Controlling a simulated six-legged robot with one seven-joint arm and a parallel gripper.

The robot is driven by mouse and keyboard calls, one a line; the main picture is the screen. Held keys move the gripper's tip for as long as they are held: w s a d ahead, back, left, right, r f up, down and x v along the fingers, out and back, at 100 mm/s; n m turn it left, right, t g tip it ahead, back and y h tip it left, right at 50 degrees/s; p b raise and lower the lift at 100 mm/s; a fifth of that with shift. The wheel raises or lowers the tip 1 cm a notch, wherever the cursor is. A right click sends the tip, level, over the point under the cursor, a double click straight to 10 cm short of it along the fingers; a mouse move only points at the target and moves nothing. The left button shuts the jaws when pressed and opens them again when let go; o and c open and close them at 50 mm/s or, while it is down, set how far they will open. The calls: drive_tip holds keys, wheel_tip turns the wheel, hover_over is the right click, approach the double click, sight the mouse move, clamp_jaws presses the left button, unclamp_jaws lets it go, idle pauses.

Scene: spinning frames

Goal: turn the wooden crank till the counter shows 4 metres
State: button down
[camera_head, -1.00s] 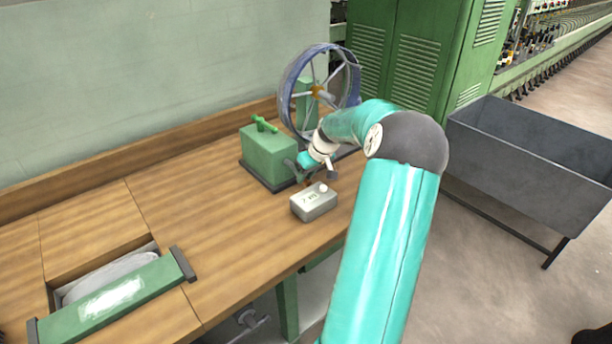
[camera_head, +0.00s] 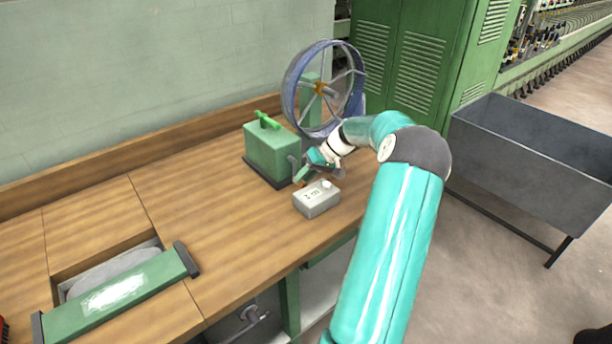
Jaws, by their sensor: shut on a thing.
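The crank's wooden handle (camera_head: 301,175) shows as a small brown piece at the front of the green gearbox (camera_head: 270,152). My gripper (camera_head: 308,168) is shut on the handle, low and beside the box; its fingertips are small and partly hidden by my wrist. A large blue-rimmed spoked wheel (camera_head: 291,92) stands upright behind the gearbox. The counter (camera_head: 316,199) is a small grey box with a white knob on the table just in front of my gripper. Its digits are too small to read surely.
The wooden bench (camera_head: 190,215) is mostly clear to the left. A green bar (camera_head: 115,293) lies across a recess at its front left. A grey metal trough (camera_head: 530,155) stands to the right and green cabinets (camera_head: 418,60) stand behind.

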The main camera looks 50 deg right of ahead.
drive_tip(key=shift+a+y, duration=0.1)
drive_tip(key=shift+y, duration=0.3)
drive_tip(key=c, duration=1.3)
unclamp_jaws()
drive_tip(key=v, duration=1.3)
drive_tip(key=shift+s+r, duration=0.25)
drive_tip(key=shift+r, duration=0.05)
